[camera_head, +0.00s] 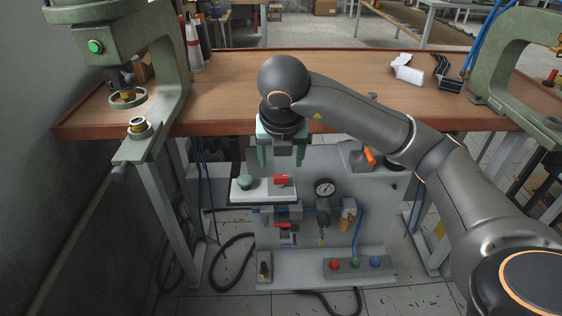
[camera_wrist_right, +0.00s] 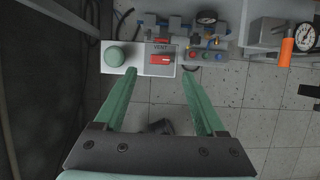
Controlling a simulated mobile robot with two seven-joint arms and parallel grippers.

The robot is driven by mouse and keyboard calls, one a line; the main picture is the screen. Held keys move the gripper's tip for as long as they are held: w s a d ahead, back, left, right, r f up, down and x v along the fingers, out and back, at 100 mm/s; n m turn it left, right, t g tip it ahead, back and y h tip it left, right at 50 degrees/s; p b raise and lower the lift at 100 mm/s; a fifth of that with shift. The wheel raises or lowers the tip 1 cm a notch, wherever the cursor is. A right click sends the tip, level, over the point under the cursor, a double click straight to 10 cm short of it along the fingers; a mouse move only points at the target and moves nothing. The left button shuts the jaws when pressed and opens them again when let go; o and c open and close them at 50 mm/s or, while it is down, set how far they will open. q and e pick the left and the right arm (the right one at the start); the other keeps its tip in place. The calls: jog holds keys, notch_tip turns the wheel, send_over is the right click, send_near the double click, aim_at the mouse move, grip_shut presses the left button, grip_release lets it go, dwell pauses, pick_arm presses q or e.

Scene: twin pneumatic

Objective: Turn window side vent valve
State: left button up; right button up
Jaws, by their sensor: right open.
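The vent valve is a red rectangular handle (camera_head: 281,180) on a white box (camera_head: 262,196) below the table's front edge. In the right wrist view the red handle (camera_wrist_right: 161,60) sits under the printed word "VENT". It lies across, with a green round knob (camera_wrist_right: 114,56) to its left; this knob also shows in the head view (camera_head: 245,181). My right gripper (camera_head: 281,160) is open and points down above the red handle. In the wrist view its green fingertips (camera_wrist_right: 159,74) are either side of the handle's line, with nothing between them. Contact cannot be seen. My left gripper is not in view.
A grey panel below the box carries a gauge (camera_head: 325,188), blue hoses and several coloured buttons (camera_head: 355,264). An orange handle (camera_head: 370,156) is to the right. Green presses (camera_head: 165,80) flank the wooden table (camera_head: 240,75), whose front edge is just behind my gripper.

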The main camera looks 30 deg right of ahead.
jog(key=p+v, duration=0.1)
jog(key=v, duration=0.4)
jog(key=shift+s+r+p, duration=0.1)
jog(key=shift+r+p, duration=0.15)
jog(key=shift+p, duration=0.15)
jog(key=shift+a, duration=0.15)
